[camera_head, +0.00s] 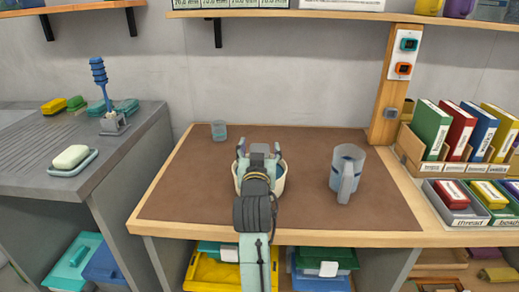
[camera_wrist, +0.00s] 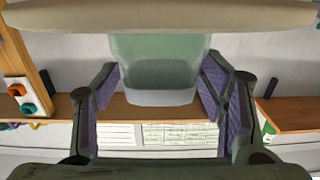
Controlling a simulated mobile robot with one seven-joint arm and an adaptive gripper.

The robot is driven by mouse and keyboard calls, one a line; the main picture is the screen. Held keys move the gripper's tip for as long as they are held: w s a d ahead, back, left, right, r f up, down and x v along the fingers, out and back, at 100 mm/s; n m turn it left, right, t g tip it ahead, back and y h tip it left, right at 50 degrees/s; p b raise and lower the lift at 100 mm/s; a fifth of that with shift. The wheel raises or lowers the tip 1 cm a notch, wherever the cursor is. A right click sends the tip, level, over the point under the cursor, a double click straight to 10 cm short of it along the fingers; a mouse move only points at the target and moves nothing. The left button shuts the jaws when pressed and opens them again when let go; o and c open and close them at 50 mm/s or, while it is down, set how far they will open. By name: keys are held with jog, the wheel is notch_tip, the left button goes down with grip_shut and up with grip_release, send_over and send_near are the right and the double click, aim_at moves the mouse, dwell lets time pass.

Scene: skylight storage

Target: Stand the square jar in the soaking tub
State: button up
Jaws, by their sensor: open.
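The soaking tub (camera_head: 286,180) is a round cream bowl near the middle of the brown worktop, partly hidden by my arm. In the wrist view, which is upside down, its pale rim (camera_wrist: 160,15) crosses the top. The square jar (camera_wrist: 160,65), pale green and translucent with a lighter grey end, appears upright between my fingers. Its lower part is hidden behind the rim, and it appears to stand inside the tub. My gripper (camera_head: 258,150) is open over the tub, also seen in the wrist view (camera_wrist: 160,78), with a visible gap on both sides of the jar.
A clear jug (camera_head: 346,170) stands to the right of the tub. Book bins (camera_head: 464,215) line the right side. A grey counter with a soap dish (camera_head: 72,168) is at the left. The worktop's front corners are clear.

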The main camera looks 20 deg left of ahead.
jog(key=shift+s, duration=0.1)
dwell(0.6)
jog(key=v, duration=0.7)
jog(key=shift+s+p, duration=0.35)
dwell(0.9)
jog(key=shift+d, duration=0.15)
notch_tip(320, 180, up, 10)
dwell(0.8)
